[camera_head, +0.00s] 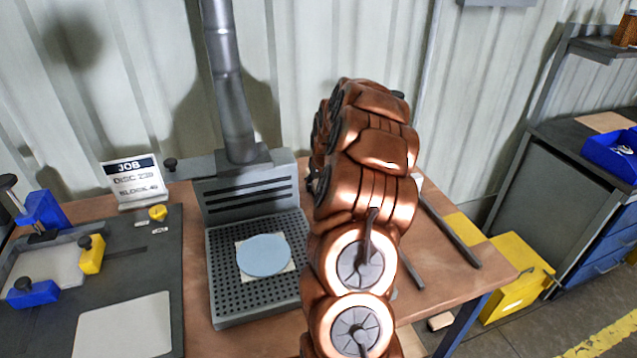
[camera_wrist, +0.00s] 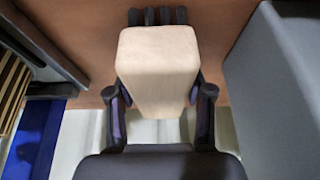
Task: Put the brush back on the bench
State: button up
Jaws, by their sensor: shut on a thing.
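In the wrist view a pale wooden block (camera_wrist: 158,70), which looks like the brush's body, sits between the fingers of my gripper (camera_wrist: 160,95). My gripper is shut on it. In the head view my copper arm covers the middle right of the bench (camera_head: 196,300) and hides my gripper and the block.
A perforated grey extraction box (camera_head: 225,205) bears a blue disc (camera_head: 264,255). A dark mat (camera_head: 150,275) with blue and yellow clamps lies to the left, with a JOB sign (camera_head: 133,183) behind. A dark bar (camera_head: 450,232) lies at right. A yellow bin (camera_head: 515,278) stands beyond the bench's right edge.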

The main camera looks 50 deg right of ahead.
jog(key=shift+f, duration=0.2)
jog(key=o, duration=1.1)
jog(key=shift+r, duration=0.1)
jog(key=shift+r, duration=0.15)
jog(key=b+v, duration=0.3)
jog(key=v, duration=0.9)
jog(key=shift+b, duration=0.35)
